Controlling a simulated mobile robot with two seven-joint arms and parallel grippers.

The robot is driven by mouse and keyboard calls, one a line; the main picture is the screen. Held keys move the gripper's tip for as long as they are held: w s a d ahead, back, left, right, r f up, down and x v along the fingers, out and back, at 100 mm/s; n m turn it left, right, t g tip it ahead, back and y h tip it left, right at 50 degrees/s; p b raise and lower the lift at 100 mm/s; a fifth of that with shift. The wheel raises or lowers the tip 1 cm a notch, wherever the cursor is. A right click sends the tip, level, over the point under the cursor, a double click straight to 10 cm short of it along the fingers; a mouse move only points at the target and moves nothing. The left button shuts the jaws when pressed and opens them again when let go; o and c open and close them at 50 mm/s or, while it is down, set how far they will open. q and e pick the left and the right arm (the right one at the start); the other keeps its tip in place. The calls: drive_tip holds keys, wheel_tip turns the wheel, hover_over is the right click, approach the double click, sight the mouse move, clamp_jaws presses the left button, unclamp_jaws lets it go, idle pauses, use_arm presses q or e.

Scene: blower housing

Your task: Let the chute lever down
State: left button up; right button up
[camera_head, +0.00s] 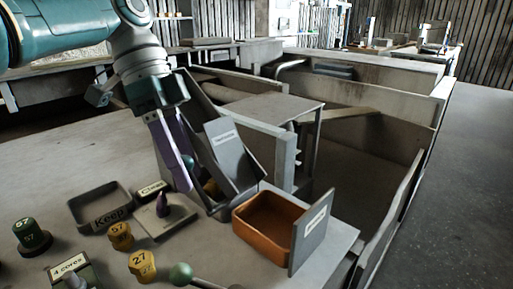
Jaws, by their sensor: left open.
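My left gripper (180,172) reaches down from the upper left with its purple fingers open, just left of the grey chute (241,180). The chute is a tilted trough with a labelled grey plate (226,146) in it. A small teal knob (188,160) shows beside the fingers, partly hidden by them; I cannot tell whether they touch it. A green ball (181,274) on a grey rod lies at the bottom edge, its rod running right out of view. I cannot tell which of the two belongs to the chute lever. My right gripper is not in view.
An orange bin (267,222) with an upright label plate (309,235) stands right of the chute's foot. A "Keep" tray (87,213), a "Clean" plate (176,217) and several numbered weights, such as a yellow 27 (142,266), occupy the front left. Large wooden bins (365,165) stand behind.

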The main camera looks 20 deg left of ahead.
use_arm(q)
drive_tip(key=shift+r, duration=0.15)
drive_tip(key=v, duration=0.9)
drive_tip(key=shift+a+r+b, duration=0.2)
drive_tip(key=shift+r+b, duration=0.1)
drive_tip(key=shift+b, duration=0.1)
